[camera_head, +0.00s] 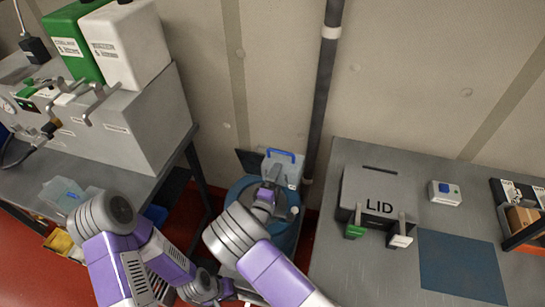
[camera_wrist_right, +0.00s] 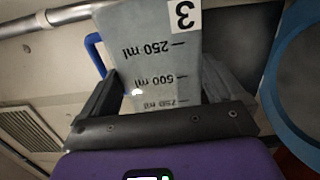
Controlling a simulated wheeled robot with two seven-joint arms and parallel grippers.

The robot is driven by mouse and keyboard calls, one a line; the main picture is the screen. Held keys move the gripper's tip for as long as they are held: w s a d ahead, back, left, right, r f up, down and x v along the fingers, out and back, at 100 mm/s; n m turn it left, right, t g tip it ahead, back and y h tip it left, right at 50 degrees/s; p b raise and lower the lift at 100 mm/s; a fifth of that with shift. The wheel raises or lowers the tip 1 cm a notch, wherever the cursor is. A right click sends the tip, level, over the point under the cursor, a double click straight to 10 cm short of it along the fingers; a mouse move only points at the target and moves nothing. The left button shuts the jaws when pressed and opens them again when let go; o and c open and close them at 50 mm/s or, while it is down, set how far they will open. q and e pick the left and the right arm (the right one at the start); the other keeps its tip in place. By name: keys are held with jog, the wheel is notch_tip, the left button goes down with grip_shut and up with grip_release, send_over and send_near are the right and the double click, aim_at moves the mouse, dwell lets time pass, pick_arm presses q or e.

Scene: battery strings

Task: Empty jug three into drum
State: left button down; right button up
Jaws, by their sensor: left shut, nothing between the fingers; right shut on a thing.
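The jug marked 3 (camera_wrist_right: 185,50) is a translucent grey vessel with a blue handle. My right gripper (camera_wrist_right: 160,105) is shut around it; the numbers appear upside down in the right wrist view. In the head view the jug (camera_head: 289,172) is over or beside the blue drum (camera_head: 234,190), between the two benches. The drum's rim (camera_wrist_right: 272,100) shows at the right in the wrist view. The jug's exact tilt, its contents and the drum's inside cannot be made out. My left gripper (camera_head: 232,291) is low in the head view, left of the right arm, shut and empty.
A grey bench (camera_head: 350,285) at right carries a box marked LID (camera_head: 378,190), a small blue-button box (camera_head: 445,193) and a blue mat (camera_head: 460,265). At left, green (camera_head: 72,45) and white (camera_head: 127,45) containers sit on a grey unit. A vertical pipe (camera_head: 322,95) runs behind the drum.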

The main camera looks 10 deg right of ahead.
jog(key=s+d+f+m+b, duration=0.1)
jog(key=d+f+m+b, duration=0.1)
jog(key=m+b, duration=0.7)
jog(key=s+d+f+m+b, duration=0.1)
jog(key=d+f+m+b, duration=0.1)
jog(key=m+b, duration=0.7)
jog(key=shift+s+d+f+m+b, duration=0.3)
jog(key=shift+f+b, duration=0.5)
jog(key=shift+b, duration=0.5)
